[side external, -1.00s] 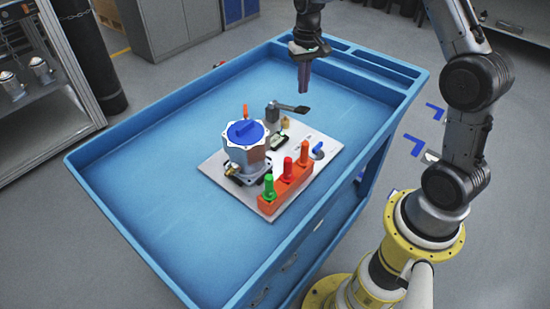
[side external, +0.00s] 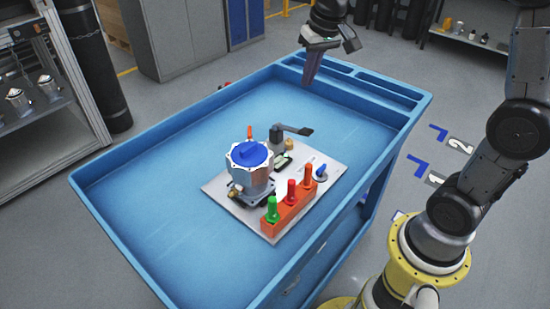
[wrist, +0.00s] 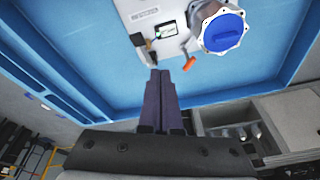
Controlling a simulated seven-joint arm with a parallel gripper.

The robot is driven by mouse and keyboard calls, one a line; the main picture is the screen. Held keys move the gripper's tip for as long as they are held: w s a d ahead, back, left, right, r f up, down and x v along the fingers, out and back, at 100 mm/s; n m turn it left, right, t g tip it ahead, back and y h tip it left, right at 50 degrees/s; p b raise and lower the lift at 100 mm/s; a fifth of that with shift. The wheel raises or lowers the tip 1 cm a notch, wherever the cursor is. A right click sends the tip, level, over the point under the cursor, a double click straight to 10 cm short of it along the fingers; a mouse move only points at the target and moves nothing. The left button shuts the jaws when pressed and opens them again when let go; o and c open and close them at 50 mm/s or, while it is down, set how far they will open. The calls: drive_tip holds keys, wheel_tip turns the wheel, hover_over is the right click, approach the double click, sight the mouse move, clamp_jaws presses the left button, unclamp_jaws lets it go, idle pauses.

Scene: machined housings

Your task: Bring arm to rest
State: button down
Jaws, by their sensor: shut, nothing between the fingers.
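My gripper (side external: 309,78) hangs above the far end of the blue cart, tilted, with its dark fingers together and nothing between them. In the wrist view my gripper (wrist: 160,75) shows its two long fingers side by side and shut, pointing toward the plate. The grey housing (side external: 251,180) with a blue cap (side external: 250,154) stands on a light base plate (side external: 218,188) in the cart. The blue cap (wrist: 223,30) also shows at the top of the wrist view. My gripper is well apart from these parts.
An orange block (side external: 288,214) holds green, red and orange pegs on the plate. A dark lever clamp (side external: 290,131) stands behind the housing. The blue cart (side external: 130,205) has free floor around the plate. A shelf unit (side external: 35,125) stands at the left.

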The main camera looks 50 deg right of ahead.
drive_tip(key=s+a+r+n+t, duration=0.1)
drive_tip(key=s+a+r, duration=0.15)
drive_tip(key=s, duration=0.45)
drive_tip(key=s+a+r+n+t, duration=0.1)
drive_tip(key=s+a+r+t, duration=0.15)
drive_tip(key=s, duration=0.45)
drive_tip(key=s+a+f+n, duration=0.2)
drive_tip(key=s+f, duration=0.4)
drive_tip(key=s, duration=0.2)
drive_tip(key=shift+s+g+y, duration=0.15)
drive_tip(key=shift+g+y, duration=0.15)
drive_tip(key=shift+g, duration=0.15)
